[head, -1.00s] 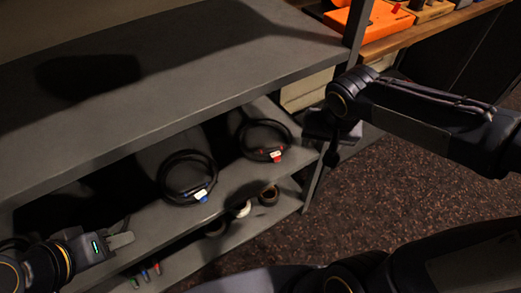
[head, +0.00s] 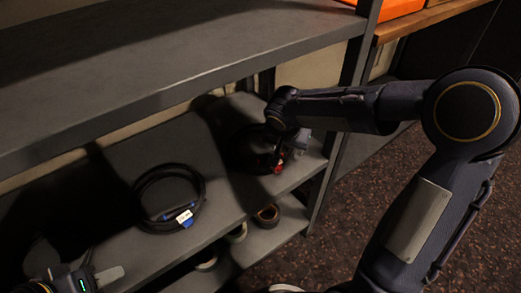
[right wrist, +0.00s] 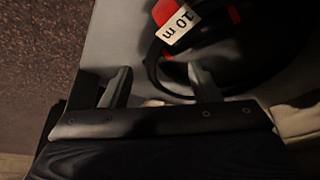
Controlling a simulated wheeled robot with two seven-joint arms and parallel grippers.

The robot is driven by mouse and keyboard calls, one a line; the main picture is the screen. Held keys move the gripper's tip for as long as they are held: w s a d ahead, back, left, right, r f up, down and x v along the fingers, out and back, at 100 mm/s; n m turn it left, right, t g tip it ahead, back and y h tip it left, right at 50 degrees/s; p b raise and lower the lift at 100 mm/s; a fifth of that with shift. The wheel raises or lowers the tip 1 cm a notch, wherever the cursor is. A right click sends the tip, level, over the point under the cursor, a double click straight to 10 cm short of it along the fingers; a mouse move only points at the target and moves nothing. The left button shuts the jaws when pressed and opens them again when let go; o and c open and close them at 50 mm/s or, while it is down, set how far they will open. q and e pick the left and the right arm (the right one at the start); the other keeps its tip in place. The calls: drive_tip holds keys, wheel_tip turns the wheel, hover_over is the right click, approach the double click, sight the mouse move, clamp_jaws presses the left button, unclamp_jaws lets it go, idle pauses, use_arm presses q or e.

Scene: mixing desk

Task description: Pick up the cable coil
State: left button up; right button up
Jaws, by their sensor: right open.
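A black cable coil with red ties and a white tag (head: 277,168) lies on the middle shelf, partly hidden behind my right arm. In the right wrist view its white tag reads "10 m" (right wrist: 178,24), and its black loop (right wrist: 151,72) lies just beyond the fingers. My right gripper (right wrist: 160,80) is open, with nothing between its fingertips. In the head view it is over the red-tied coil, its fingers mostly hidden. A second black coil with blue ties and a white tag (head: 185,217) lies to the left. My left gripper (head: 104,277) is at the bottom left, away from both coils.
The upper shelf board (head: 170,60) overhangs the coils. A shelf post (head: 340,130) stands right of the red-tied coil. Rolls of tape (head: 267,214) sit on the lower shelf. An orange case (head: 400,8) is on the wooden top at the upper right.

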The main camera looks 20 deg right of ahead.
drive_tip(key=x, duration=0.2)
drive_tip(key=shift+w+d+f+b, duration=0.1)
drive_tip(key=shift+w+f+b, duration=0.1)
drive_tip(key=shift+f+b, duration=0.15)
drive_tip(key=shift+c, duration=0.4)
clamp_jaws()
drive_tip(key=shift+r, duration=0.1)
